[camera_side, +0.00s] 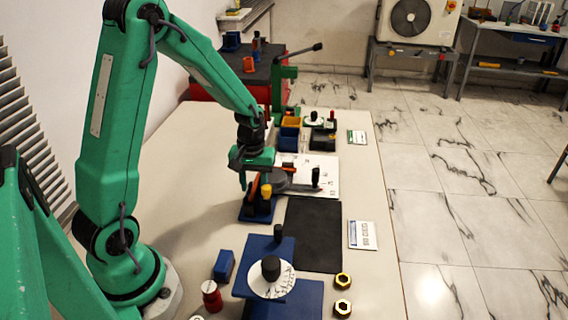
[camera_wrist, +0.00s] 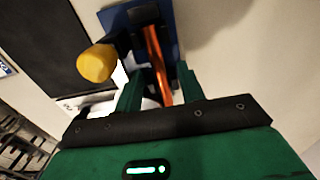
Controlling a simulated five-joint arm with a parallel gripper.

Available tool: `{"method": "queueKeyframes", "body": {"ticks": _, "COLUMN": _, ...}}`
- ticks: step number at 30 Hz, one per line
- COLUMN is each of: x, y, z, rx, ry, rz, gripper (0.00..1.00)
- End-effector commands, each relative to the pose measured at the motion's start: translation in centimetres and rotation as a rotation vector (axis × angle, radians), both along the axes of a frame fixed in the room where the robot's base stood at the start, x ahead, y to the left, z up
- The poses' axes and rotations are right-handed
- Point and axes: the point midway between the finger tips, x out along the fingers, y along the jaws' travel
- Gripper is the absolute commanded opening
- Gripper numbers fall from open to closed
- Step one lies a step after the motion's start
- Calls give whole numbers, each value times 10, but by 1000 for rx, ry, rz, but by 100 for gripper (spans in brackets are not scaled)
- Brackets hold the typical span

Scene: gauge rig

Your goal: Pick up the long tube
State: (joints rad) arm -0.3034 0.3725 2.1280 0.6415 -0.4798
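A long orange-copper tube (camera_wrist: 157,62) shows in the wrist view, running away from me beside a dark part on a blue base (camera_wrist: 170,14). My gripper (camera_wrist: 158,84) is open; its two green fingers stand on either side of the tube's near end, with a gap visible on each side. In the side view, my gripper (camera_side: 254,178) is low over the blue stand (camera_side: 257,212), and a small orange piece shows by the fingers. The tube's full length is hidden there by the gripper and the stand's dark parts.
A yellow knob (camera_wrist: 97,63) stands left of the fingers in the wrist view. A grey device with a black knob (camera_side: 316,178) lies close behind the gripper. A black mat (camera_side: 314,235) is bare to the right. A blue block with a white dial (camera_side: 270,280) stands nearer.

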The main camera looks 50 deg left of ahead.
Motion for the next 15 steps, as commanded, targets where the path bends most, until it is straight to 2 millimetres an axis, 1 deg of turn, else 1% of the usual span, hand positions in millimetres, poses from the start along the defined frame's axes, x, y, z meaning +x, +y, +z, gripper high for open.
{"method": "queueKeyframes", "body": {"ticks": 3, "x": 0, "y": 0, "z": 0, "rx": 0, "ry": 0, "rz": 0, "gripper": 39}}
{"method": "queueKeyframes", "body": {"ticks": 4, "x": 0, "y": 0, "z": 0, "rx": 0, "ry": 0, "rz": 0, "gripper": 35}}
{"method": "queueKeyframes", "body": {"ticks": 8, "x": 0, "y": 0, "z": 0, "rx": 0, "ry": 0, "rz": 0, "gripper": 9}}
{"method": "queueKeyframes", "body": {"ticks": 9, "x": 0, "y": 0, "z": 0, "rx": 0, "ry": 0, "rz": 0, "gripper": 2}}
{"method": "queueKeyframes", "body": {"ticks": 10, "x": 0, "y": 0, "z": 0, "rx": 0, "ry": 0, "rz": 0, "gripper": 0}}
{"method": "queueKeyframes", "body": {"ticks": 15, "x": 0, "y": 0, "z": 0, "rx": 1, "ry": -1, "rz": 0, "gripper": 0}}
